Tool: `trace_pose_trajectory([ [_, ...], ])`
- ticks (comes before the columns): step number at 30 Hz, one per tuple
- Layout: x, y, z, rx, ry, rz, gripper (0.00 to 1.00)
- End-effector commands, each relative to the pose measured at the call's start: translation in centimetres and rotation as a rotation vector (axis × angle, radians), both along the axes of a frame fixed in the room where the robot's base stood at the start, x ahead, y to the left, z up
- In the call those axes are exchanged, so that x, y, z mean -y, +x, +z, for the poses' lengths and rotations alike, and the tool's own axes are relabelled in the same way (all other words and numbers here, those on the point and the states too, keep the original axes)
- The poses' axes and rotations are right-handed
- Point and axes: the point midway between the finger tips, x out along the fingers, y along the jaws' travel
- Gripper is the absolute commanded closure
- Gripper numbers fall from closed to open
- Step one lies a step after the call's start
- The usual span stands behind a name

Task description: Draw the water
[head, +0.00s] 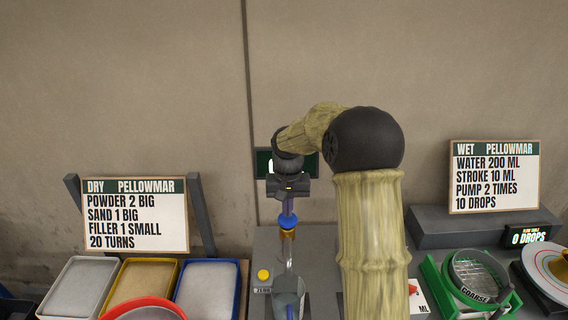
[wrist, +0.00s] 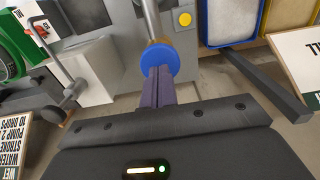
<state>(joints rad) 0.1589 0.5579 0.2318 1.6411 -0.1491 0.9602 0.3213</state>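My gripper (head: 288,205) is in front of the wall at the middle of the head view, pointing down. In the wrist view its purple fingers (wrist: 158,88) are close together on the upper end of a tool. The tool has a blue round collar (head: 288,222), a gold-brown part below it and a metal shaft; the blue collar also shows in the wrist view (wrist: 160,60). The shaft runs down to a grey rounded end (head: 287,288) by the scale. The WET board (head: 494,176) reads water 200 ml, stroke 10 ml, pump 2 times. No water is visible.
A yellow ZERO button (head: 264,274) is left of the tool. Trays of powder (head: 80,285) and a red-rimmed bowl (head: 145,306) are at left. A green-framed coarse sieve (head: 470,280) is at right. In the wrist view a grey bent lever (wrist: 62,72) stands beside a pale block.

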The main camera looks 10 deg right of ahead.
Motion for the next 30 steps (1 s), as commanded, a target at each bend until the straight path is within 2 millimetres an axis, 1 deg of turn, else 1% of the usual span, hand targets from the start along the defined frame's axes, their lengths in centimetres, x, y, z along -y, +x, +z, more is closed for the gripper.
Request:
trace_pose_trajectory([
  [1,0.0,0.0,-0.4,-0.001,0.000,0.000,1.00],
  [17,0.0,0.0,-2.3,-0.001,0.000,0.001,1.00],
  [30,0.0,0.0,-2.1,-0.001,0.000,0.001,1.00],
])
